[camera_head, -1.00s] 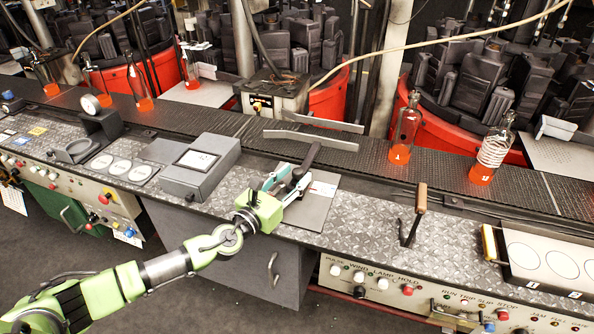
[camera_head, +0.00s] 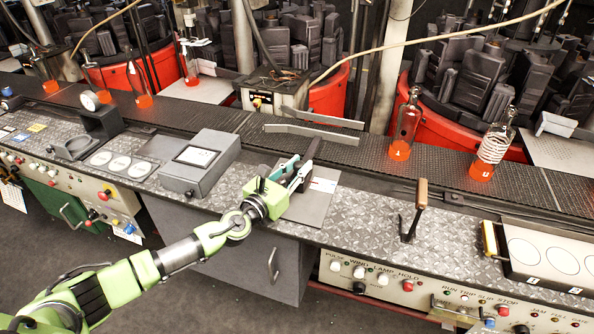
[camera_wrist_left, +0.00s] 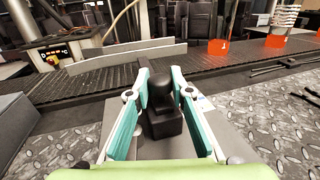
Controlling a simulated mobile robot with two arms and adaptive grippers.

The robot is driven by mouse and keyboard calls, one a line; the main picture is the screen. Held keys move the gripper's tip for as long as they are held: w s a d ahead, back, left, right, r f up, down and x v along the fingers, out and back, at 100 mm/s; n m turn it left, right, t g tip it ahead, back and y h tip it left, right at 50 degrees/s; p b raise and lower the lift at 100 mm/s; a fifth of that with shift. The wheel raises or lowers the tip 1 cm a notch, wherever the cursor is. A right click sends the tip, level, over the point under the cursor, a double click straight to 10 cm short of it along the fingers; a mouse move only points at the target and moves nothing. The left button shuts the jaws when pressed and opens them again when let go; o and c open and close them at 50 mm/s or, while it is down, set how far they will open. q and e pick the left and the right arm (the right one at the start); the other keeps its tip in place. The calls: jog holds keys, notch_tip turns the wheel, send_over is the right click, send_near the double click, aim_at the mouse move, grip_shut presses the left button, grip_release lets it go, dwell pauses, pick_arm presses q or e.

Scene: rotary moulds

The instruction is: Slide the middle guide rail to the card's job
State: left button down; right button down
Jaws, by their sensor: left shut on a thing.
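Two thin grey guide rails lie over the dark conveyor in the head view: the near rail (camera_head: 310,134) and the far rail (camera_head: 330,119). A narrow gap separates them. A dark arm (camera_head: 313,149) runs from the near rail toward my left gripper (camera_head: 293,170). In the left wrist view, my left gripper (camera_wrist_left: 162,112) is shut on a black knobbed handle (camera_wrist_left: 161,90), with a teal finger on each side. A grey plate (camera_head: 308,208) with a small white card (camera_head: 325,185) lies beside the gripper. The card's writing is too small to read. My right gripper is not in view.
A grey box with a display (camera_head: 200,165) stands left of the gripper. An upright lever with a wooden handle (camera_head: 421,194) stands to the right. Bottles with orange bases, a clear one (camera_head: 405,125) and a white-ringed one (camera_head: 493,148), stand on the conveyor (camera_head: 445,165).

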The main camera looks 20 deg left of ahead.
pick_arm(q)
jog(key=c, duration=1.8)
grip_release()
jog(key=v, duration=1.2)
